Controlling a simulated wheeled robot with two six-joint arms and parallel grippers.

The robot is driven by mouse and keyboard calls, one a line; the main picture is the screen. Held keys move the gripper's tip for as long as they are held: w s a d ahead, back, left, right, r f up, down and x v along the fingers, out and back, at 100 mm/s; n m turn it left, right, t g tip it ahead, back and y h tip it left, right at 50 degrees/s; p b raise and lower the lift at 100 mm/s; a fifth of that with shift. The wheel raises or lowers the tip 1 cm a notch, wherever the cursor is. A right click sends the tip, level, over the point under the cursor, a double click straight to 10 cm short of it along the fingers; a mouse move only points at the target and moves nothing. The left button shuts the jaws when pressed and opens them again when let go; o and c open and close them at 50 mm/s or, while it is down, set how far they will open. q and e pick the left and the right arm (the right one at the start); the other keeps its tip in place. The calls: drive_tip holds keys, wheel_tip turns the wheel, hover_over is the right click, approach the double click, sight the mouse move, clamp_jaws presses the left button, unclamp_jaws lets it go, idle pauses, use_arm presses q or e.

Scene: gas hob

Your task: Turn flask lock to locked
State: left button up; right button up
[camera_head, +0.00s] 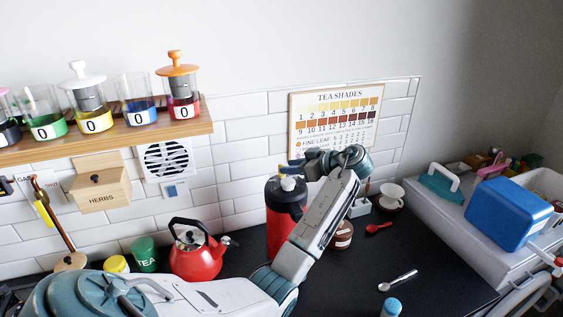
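The red flask (281,223) with a black upper part stands upright on the dark counter near the tiled wall. A pale piece with a yellowish tip shows on its top. My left gripper (292,166) is at the top of the flask, and its fingers overlap that piece in the camera_head view. I cannot tell whether they touch it or how far they are open. The lock's marking is too small to read, and my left forearm hides the flask's right side. I cannot make out my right gripper.
A red kettle (195,250) and green tea tin (145,254) stand left of the flask. A brown jar (342,236), red spoon (378,228) and white cup (391,195) are to its right. A shelf (110,135) with jars hangs upper left. A blue box (508,213) is far right.

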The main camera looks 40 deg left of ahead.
sight(282, 165)
use_arm(q)
drive_tip(key=p+x, duration=0.1)
drive_tip(key=x, duration=0.2)
drive_tip(key=shift+s+a, duration=0.1)
drive_tip(key=shift+a, duration=0.3)
drive_tip(key=shift+f, duration=0.15)
clamp_jaws()
use_arm(e)
drive_tip(key=shift+s+a+r, duration=0.15)
drive_tip(key=shift+a+r, duration=0.35)
drive_tip(key=shift+r, duration=0.25)
